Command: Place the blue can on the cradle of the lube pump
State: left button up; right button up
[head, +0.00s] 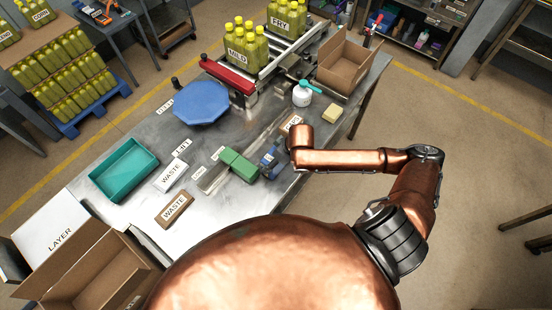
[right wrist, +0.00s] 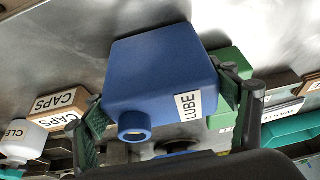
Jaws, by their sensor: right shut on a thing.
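The blue can (right wrist: 150,75), with a white LUBE label, fills the middle of the right wrist view, its round spout facing the camera. My right gripper (right wrist: 165,105) has a finger on each side of it and is shut on it. In the head view the blue can (head: 268,159) shows in part at the table's near edge, right of a green block (head: 238,165). My right wrist and gripper hide some of it. I cannot clearly make out the lube pump or its cradle. I cannot tell whether the can touches the table. My left gripper is not in view.
A teal tray (head: 124,171), WASTE boxes and a blue octagonal plate (head: 201,103) are on the metal table to the left. A CAPS box (right wrist: 52,107) and white bottle (right wrist: 22,140) stand beside the can. An open cardboard box (head: 344,62) is at the back right.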

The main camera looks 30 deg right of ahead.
jog(key=o, duration=1.6)
jog(key=shift+f, duration=0.1)
